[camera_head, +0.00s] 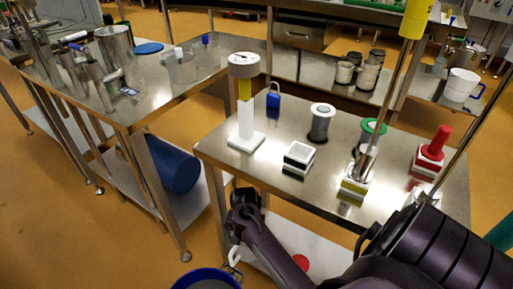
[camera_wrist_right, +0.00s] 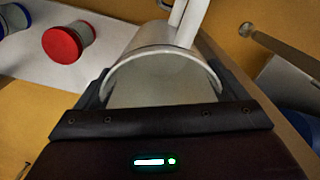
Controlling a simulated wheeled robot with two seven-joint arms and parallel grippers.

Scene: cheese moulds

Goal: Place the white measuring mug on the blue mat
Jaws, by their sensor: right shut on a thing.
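My right gripper (camera_wrist_right: 162,100) is shut on the white measuring mug (camera_wrist_right: 165,78), whose wide round body sits between the fingers in the right wrist view. Its white handle points to the top of that view. In the head view my right gripper (camera_head: 240,212) is low at the front edge of the near steel table, and a small white piece, perhaps the mug's handle, shows just below it; the rest of the mug is hidden there. My left gripper is not in view.
The near table (camera_head: 325,195) holds a white scale-like stand (camera_head: 246,135), a blue padlock-shaped item (camera_head: 273,97), moulds and a red-handled press (camera_head: 433,146). Metal pots (camera_head: 114,44) and clear containers stand on the left table. A red-lidded jar (camera_wrist_right: 68,44) is near the mug. A blue bucket (camera_head: 207,279) stands below.

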